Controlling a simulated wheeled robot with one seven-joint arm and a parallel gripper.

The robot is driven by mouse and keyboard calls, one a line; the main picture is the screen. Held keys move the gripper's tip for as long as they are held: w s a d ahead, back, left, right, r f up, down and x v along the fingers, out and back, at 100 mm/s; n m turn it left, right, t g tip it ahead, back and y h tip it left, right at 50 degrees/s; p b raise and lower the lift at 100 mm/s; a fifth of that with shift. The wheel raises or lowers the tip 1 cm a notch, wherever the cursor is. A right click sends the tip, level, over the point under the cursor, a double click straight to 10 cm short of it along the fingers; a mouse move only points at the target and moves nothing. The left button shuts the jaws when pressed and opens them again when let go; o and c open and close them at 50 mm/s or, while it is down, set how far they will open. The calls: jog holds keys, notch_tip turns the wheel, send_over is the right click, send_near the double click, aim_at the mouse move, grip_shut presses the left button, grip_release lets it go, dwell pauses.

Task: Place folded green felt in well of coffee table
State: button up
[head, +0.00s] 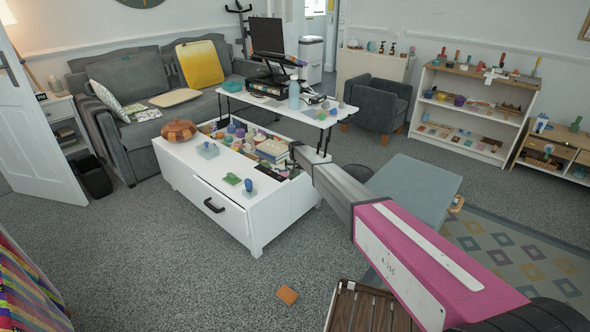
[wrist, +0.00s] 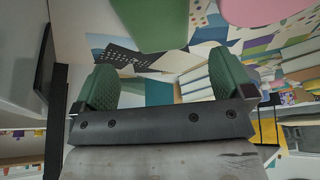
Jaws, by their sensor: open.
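The white coffee table (head: 210,183) stands left of centre in the head view, with a well (head: 216,129) full of mixed craft items. My gripper is at the well's right end, mostly hidden by my own arm in the head view. In the wrist view my gripper (wrist: 168,82) is open, its green-padded fingers wide apart. A dark green piece (wrist: 155,22) lies beyond the fingertips among patterned sheets and is not held. It may be the folded green felt. A small green piece (head: 232,179) also lies on the tabletop; I cannot tell which is the felt.
A raised white top (head: 287,108) with a laptop stand and bottle overhangs the well's far side. A brown round basket (head: 179,131) sits on the table's left end. A grey-topped table (head: 415,185) stands right of my arm. An orange piece (head: 287,295) lies on the carpet.

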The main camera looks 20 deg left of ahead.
jog(key=v, duration=1.2)
jog(key=s+d+r+m, duration=0.1)
jog(key=s+d, duration=0.5)
jog(key=d, duration=0.6)
jog(key=s+d+g+h, duration=0.1)
jog(key=s+d, duration=0.5)
jog(key=d, duration=0.6)
jog(key=s+d+r+m, duration=0.1)
jog(key=s+d, duration=0.5)
jog(key=d, duration=0.6)
jog(key=s+d+r+m+g, duration=0.1)
jog(key=s+d+r, duration=0.1)
jog(key=s+d, duration=1.1)
jog(key=s+d+r+m+g, duration=0.1)
jog(key=s+d+r+g, duration=0.1)
jog(key=s+d, duration=1.2)
jog(key=s+r, duration=0.1)
jog(key=s, duration=0.5)
jog(key=shift+s+d+r+m+h, duration=0.15)
jog(key=shift+s+d+m+h, duration=0.1)
jog(key=shift+d+m+h, duration=0.1)
